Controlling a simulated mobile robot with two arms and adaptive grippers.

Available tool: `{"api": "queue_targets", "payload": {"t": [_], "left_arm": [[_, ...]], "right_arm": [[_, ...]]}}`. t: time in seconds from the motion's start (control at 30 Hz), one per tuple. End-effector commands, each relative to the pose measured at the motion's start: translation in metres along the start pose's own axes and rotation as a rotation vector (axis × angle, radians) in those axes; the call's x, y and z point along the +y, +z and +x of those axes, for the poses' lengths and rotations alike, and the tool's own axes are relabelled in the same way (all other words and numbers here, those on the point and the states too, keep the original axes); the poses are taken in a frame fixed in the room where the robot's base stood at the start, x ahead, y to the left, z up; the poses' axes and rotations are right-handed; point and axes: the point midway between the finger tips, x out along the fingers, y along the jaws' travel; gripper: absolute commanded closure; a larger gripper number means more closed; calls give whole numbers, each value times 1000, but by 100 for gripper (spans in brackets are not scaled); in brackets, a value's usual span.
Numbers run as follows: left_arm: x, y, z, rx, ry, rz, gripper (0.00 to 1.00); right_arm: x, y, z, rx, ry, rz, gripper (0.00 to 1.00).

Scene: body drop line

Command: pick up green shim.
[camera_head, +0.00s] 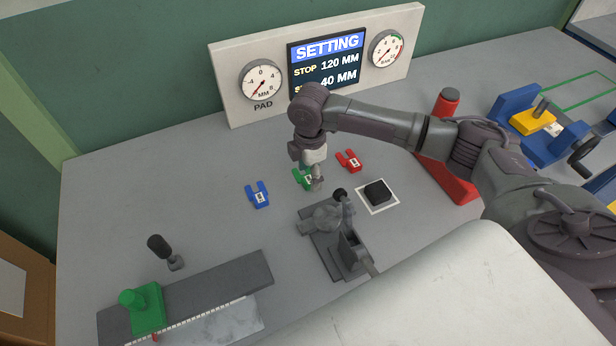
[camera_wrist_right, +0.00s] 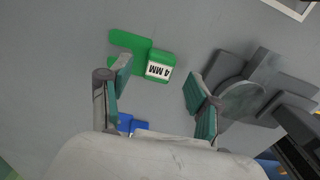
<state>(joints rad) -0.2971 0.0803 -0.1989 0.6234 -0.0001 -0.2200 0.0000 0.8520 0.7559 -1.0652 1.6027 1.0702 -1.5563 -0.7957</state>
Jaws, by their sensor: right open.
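The green shim (camera_head: 300,178) is a small forked piece with a white label, lying on the grey table in the head view, partly hidden by my right gripper (camera_head: 316,178). In the right wrist view the green shim (camera_wrist_right: 142,58) shows its "4 MM" label and lies beyond the fingertips, nearer the left finger. My right gripper (camera_wrist_right: 160,95) is open, with nothing seen between its fingers. My left gripper does not show.
A blue shim (camera_head: 258,195) lies left of the green one and a red shim (camera_head: 349,160) lies right. A grey metal fixture (camera_head: 330,230) stands in front. A black block (camera_head: 377,192) sits on a white-edged square. A gauge panel (camera_head: 225,75) stands behind.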

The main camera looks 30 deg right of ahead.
Motion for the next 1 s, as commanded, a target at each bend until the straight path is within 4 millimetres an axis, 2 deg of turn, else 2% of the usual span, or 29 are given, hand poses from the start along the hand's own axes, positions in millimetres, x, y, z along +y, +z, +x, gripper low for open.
{"api": "queue_targets", "payload": {"t": [0.17, 0.4, 0.47, 0.77, 1.0], "left_arm": [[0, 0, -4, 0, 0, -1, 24], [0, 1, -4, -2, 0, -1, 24], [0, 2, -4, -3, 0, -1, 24], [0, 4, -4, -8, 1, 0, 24], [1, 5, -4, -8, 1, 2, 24]], "right_arm": [[0, 0, 19, 0, -1, 0, 38], [0, 0, 21, 0, 1, 0, 38], [0, 0, 21, 0, 1, 0, 46], [0, 0, 21, 0, 1, 0, 96], [0, 0, 20, 0, 1, 0, 97]]}}
